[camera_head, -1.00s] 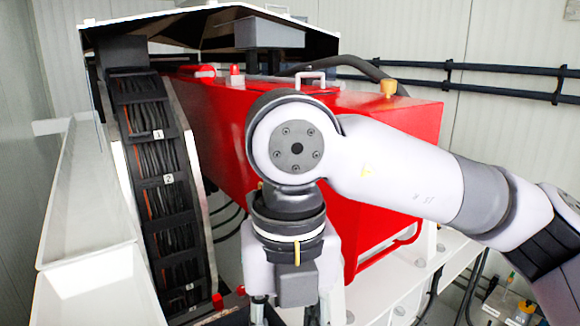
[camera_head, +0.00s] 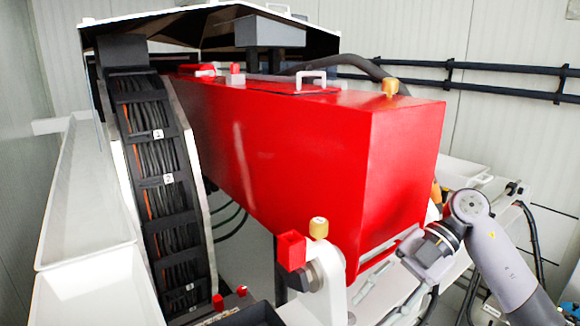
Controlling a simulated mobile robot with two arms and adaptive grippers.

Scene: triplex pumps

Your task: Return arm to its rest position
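My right arm (camera_head: 492,252) comes in from the lower right and stands bent at the right side of the view. Its wrist and gripper end (camera_head: 428,258) points down and left, beside the lower right corner of the red pump housing (camera_head: 290,170). The fingers are small and blend with the pale parts behind them, so I cannot tell whether they are open or shut. I see nothing clearly held. My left gripper is not in view.
A white bracket (camera_head: 332,285) with a brass knob (camera_head: 318,228) and a red block (camera_head: 291,250) stands below the housing. A curved cable chain (camera_head: 160,190) and a white trough (camera_head: 85,210) are at left. Black pipes (camera_head: 470,78) run along the back wall.

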